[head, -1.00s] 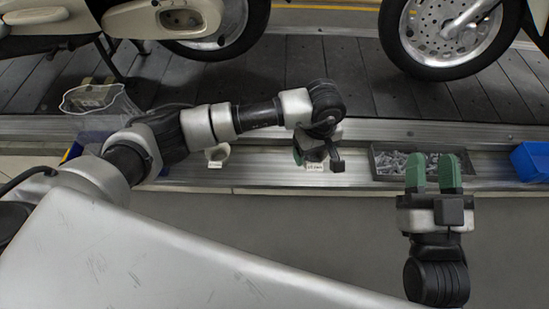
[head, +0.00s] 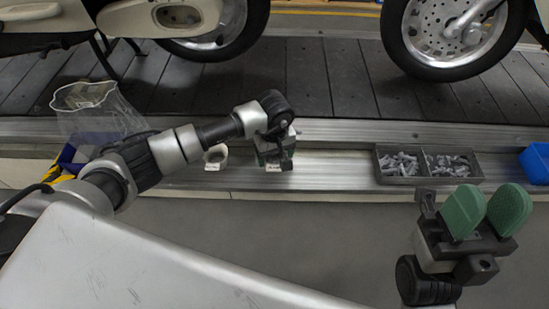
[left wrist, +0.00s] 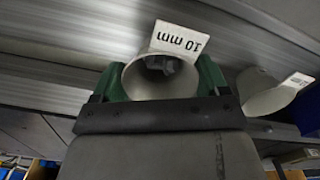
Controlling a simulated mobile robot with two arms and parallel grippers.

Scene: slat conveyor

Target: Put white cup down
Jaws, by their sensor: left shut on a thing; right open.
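My left gripper (head: 272,150) is shut on a white cup, which it mostly hides in the head view. In the left wrist view the white cup (left wrist: 139,82) sits between the green fingers, with small grey parts inside and a "10 mm" label on its rim. In the head view it is over the metal ledge; I cannot tell if it touches. A second white cup (head: 216,154) stands on the ledge just to the left, and also shows in the left wrist view (left wrist: 262,97). My right gripper (head: 486,209) is open and empty at the lower right.
A grey divided tray (head: 404,179) of metal parts lies on the ledge (head: 335,165), with a blue bin (head: 537,161) at far right. A bin with a clear bag (head: 90,103) stands at left. Motorcycles stand on the slat conveyor (head: 335,85) behind. The ledge between cup and tray is bare.

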